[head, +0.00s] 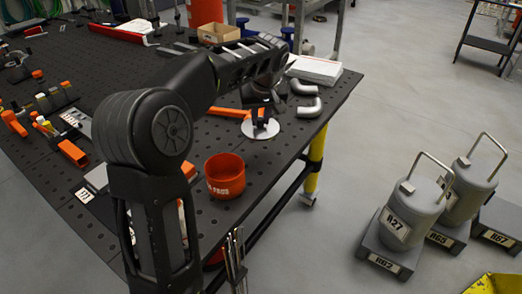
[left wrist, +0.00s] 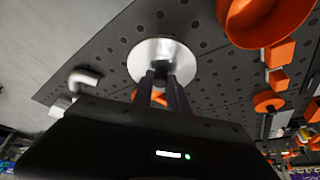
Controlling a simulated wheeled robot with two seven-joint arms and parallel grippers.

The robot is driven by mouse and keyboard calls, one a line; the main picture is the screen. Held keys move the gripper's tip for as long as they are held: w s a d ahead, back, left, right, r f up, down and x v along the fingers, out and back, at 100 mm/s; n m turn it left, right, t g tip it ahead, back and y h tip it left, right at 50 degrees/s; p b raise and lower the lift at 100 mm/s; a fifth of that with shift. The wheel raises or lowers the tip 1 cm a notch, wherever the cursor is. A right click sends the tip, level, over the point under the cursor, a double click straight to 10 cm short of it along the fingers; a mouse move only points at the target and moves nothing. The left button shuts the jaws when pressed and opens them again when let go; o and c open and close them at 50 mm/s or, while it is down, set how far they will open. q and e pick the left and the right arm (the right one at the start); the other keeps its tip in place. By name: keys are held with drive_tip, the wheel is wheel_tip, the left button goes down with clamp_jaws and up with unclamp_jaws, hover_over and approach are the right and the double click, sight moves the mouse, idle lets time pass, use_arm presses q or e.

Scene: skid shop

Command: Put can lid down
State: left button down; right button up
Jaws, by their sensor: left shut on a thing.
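A flat round pale lid (head: 259,129) with a dark knob on top is under my left gripper (head: 260,115), near the right edge of the dark perforated table (head: 240,145). The left gripper is shut on the lid's knob. The lid also shows in the left wrist view (left wrist: 150,52), at the fingertips of the gripper (left wrist: 161,68). I cannot tell whether the lid touches the table. An open orange-red can (head: 225,177) stands on the table, nearer than the lid. It also shows in the left wrist view (left wrist: 262,20). My right gripper is not in view.
Grey pipe elbows (head: 309,108) and a white stack (head: 315,69) lie beyond the lid. An orange tool (head: 228,112) lies just left of it. Several orange blocks (head: 72,152) lie at the left. Labelled grey canisters (head: 412,212) stand on the floor at right.

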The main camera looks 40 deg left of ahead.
sight(261, 130)
use_arm(q)
wheel_tip(261, 130, down, 6)
drive_tip(key=shift+r, duration=0.15)
drive_tip(key=shift+f+p, duration=0.5)
drive_tip(key=shift+f, duration=1.35)
drive_tip(key=shift+f, duration=0.15)
drive_tip(key=c, duration=1.3)
unclamp_jaws()
drive_tip(key=b+v, duration=0.1)
drive_tip(key=v, duration=1.1)
drive_tip(key=shift+a, duration=0.1)
